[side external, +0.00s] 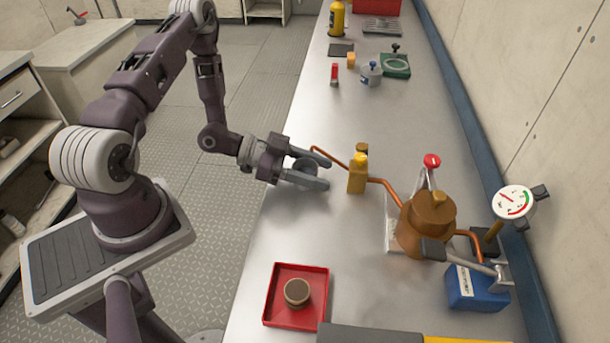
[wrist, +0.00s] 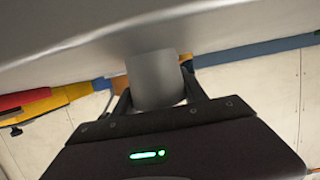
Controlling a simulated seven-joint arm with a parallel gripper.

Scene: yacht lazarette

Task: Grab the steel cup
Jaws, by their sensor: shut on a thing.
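The steel cup (side external: 306,168) is a small grey cylinder between the fingers of my gripper (side external: 322,170), near the left edge of the steel counter. The fingers are shut on it and partly hide it in the side view. In the wrist view the cup (wrist: 153,80) shows as a plain grey cylinder between the two dark fingers. The cup is at or close above the counter top; I cannot tell whether it touches.
A copper-coloured vessel (side external: 427,226) is farther right. A red tray (side external: 296,318) with a round brown-topped item lies nearer. The counter between tray and gripper is clear.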

